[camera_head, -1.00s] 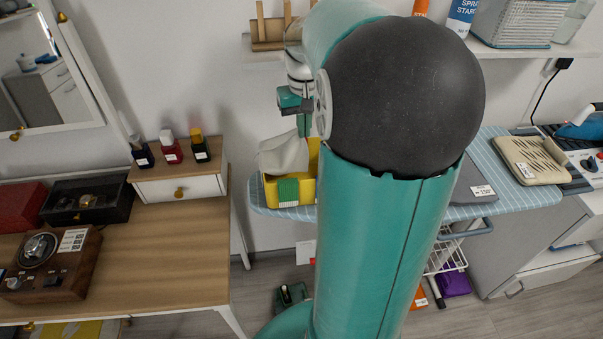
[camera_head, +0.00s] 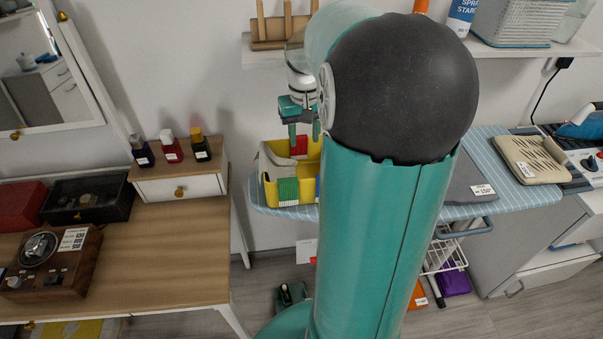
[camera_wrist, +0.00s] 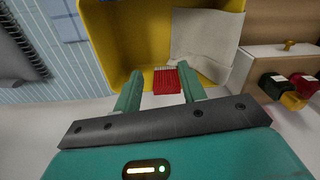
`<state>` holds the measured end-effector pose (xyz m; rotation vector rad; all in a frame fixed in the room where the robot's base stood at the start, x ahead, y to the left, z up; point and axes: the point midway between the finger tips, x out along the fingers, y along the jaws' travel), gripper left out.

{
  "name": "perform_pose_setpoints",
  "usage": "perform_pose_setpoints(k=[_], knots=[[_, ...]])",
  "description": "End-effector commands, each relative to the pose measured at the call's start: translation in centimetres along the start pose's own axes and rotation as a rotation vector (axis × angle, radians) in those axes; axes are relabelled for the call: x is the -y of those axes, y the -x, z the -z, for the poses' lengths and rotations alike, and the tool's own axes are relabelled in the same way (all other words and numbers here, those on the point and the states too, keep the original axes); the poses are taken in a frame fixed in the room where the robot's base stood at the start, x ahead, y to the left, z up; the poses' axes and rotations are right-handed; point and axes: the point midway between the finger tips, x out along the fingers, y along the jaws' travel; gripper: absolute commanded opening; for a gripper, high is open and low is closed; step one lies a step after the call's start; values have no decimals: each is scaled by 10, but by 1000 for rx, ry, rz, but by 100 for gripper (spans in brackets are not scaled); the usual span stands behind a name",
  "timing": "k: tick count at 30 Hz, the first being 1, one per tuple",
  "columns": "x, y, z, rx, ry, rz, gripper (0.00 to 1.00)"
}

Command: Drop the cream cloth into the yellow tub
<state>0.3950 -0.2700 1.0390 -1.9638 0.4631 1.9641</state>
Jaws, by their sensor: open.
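The yellow tub (camera_head: 308,168) stands on the striped ironing board, partly hidden behind my arm in the head view. The cream cloth (camera_wrist: 205,38) lies inside the tub (camera_wrist: 112,45) in the wrist view, against the wall on the right, with part reaching to the rim. In the head view the cloth (camera_head: 274,160) shows at the tub's left side. My gripper (camera_head: 304,136) is open above the tub, its fingers apart and holding nothing. In the wrist view the open gripper (camera_wrist: 160,88) has a red brush-like item (camera_wrist: 166,80) showing between its fingers.
The blue-striped ironing board (camera_head: 487,208) extends right, with a grey pad and a cream bag (camera_head: 531,160). A wooden dressing table (camera_head: 160,245) with small bottles stands left. A wall shelf (camera_head: 520,51) is above.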

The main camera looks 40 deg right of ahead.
Motion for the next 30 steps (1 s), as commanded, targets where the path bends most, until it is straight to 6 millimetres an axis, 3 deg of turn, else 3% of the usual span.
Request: perform_pose_setpoints(k=[8,13,23,30], knots=[[0,0,0,0,0,0,55],[0,0,0,0,0,0,87],[0,3,0,-1,0,0,87],[0,24,0,-3,1,-2,87]])
